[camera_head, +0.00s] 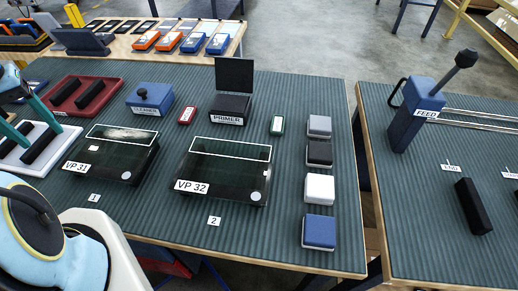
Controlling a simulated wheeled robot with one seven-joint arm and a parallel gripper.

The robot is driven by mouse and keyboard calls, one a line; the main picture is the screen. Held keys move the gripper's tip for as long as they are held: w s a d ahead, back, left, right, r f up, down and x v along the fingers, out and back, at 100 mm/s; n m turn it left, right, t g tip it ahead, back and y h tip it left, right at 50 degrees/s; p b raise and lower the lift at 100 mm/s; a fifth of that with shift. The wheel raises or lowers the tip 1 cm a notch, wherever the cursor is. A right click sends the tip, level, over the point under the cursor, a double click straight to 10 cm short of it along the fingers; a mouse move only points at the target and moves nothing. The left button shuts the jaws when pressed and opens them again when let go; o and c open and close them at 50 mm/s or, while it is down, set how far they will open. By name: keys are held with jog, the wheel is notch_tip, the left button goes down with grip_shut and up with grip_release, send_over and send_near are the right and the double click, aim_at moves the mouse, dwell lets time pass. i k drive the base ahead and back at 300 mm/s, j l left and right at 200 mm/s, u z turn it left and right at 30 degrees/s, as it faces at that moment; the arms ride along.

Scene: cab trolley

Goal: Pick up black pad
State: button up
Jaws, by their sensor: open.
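The black pad (319,153) has a pale base and lies on the ribbed mat near the table's right edge. It is second from the back in a column of pads. A grey pad (319,126) is behind it, and a white pad (319,188) and a blue pad (319,231) are in front. Nothing covers it. My gripper (41,135) is at the far left with its teal fingers apart. It is over or near a white tray (9,158), far from the black pad. I cannot tell its height.
Dark panels VP 31 (112,155) and VP 32 (222,172) fill the middle. Behind them stand a blue cleaner box (150,99), a primer box with a dark upright board (234,76), and small red and green boxes. A FEED lever (417,110) stands on the right table, across a gap.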

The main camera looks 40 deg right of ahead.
aim_at(318, 154)
jog(key=k+l+z, duration=0.15)
jog(key=k, duration=0.3)
jog(key=k+l+z, duration=0.15)
jog(key=k+l, duration=0.3)
